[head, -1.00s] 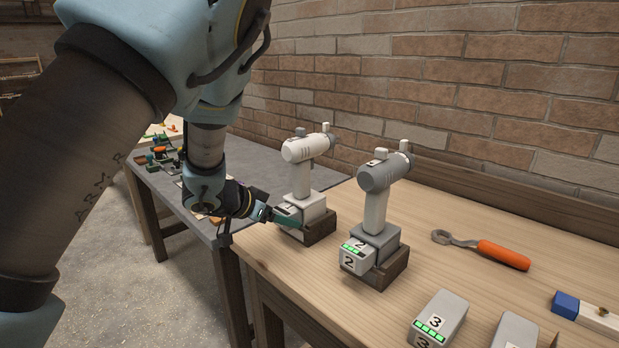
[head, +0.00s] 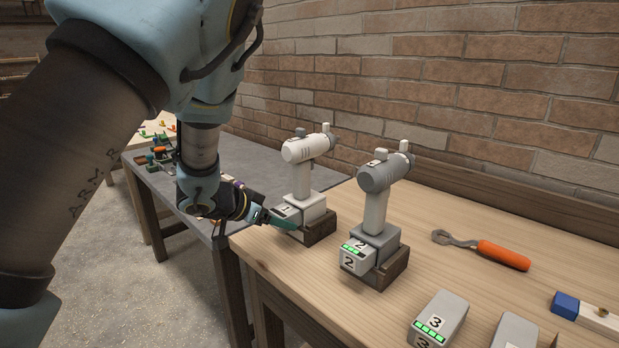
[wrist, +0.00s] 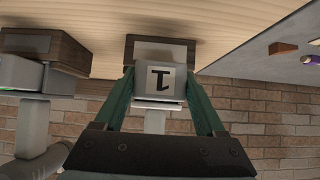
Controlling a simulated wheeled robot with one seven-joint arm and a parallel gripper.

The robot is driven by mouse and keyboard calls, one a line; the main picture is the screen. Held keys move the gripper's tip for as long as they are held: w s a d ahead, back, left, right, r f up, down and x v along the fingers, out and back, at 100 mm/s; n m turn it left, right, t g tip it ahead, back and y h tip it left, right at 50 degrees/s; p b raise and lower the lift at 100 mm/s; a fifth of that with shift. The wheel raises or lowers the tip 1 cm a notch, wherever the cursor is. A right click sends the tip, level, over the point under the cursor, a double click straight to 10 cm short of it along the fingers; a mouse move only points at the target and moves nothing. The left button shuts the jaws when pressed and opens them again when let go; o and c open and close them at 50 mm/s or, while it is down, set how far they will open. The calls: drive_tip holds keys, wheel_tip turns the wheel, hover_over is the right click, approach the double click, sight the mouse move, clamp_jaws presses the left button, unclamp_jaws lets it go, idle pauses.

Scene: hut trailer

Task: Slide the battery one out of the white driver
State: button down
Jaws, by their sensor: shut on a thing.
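The white driver (head: 300,151) stands upright in a dark wooden holder (head: 322,228) at the left end of the wooden bench. Battery one (head: 287,210), a light grey block marked 1, juts from the left front of the driver's foot. My gripper (head: 277,220) is shut on battery one, with green fingers on either side of it. In the wrist view battery one (wrist: 163,82) sits between the fingers (wrist: 163,100), its 1 showing upside down. Part of the white driver's handle (wrist: 155,121) shows beyond it. How much of the battery remains inside the foot is hidden.
A grey driver (head: 378,177) with battery two (head: 355,257) stands close to the right in its own holder. Battery three (head: 438,315), another grey block (head: 514,333) and an orange-handled wrench (head: 503,254) lie further right. A grey table (head: 240,160) is behind left.

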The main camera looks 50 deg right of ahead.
drive_tip(key=a, duration=0.8)
drive_tip(key=shift+w+a+p, duration=0.2)
drive_tip(key=shift+w+p, duration=0.05)
drive_tip(key=shift+p, duration=0.05)
idle(0.8)
drive_tip(key=shift+r, duration=0.1)
drive_tip(key=p+v, duration=0.3)
drive_tip(key=v, duration=0.1)
drive_tip(key=shift+d+r, duration=0.1)
drive_tip(key=shift+r, duration=0.15)
idle(0.4)
